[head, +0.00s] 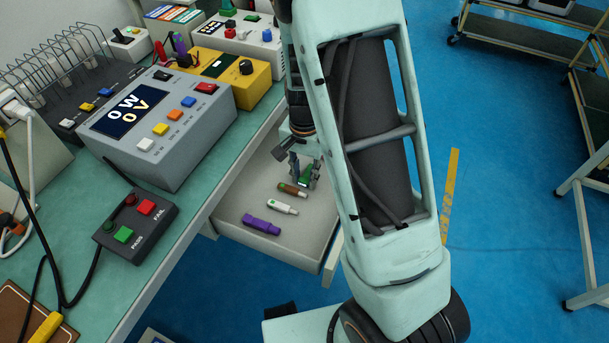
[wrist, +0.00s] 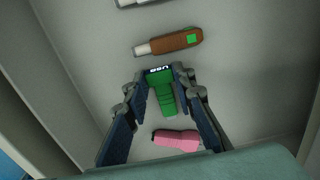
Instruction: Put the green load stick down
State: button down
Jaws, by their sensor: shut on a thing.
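The green load stick (wrist: 162,94) is between the fingers of my gripper (wrist: 160,88) in the wrist view, with its lettered end pointing away from my wrist. My gripper (head: 304,170) is shut on it, in or just above the open drawer (head: 235,195). In the head view the green stick (head: 305,176) shows partly between the fingers. Whether the stick touches the drawer floor I cannot tell.
A brown stick (wrist: 170,42) lies just beyond the green one, and a pink stick (wrist: 176,140) lies on the near side. A white stick (head: 282,206) and a purple stick (head: 262,224) lie farther along the drawer. The green bench (head: 165,265) borders the drawer.

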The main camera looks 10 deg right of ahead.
aim_at(305, 180)
jog(key=shift+f, duration=0.2)
jog(key=c, duration=1.6)
grip_release()
jog(key=shift+r, duration=0.1)
notch_tip(305, 180, up, 12)
jog(key=p, duration=0.3)
jog(key=shift+r, duration=0.15)
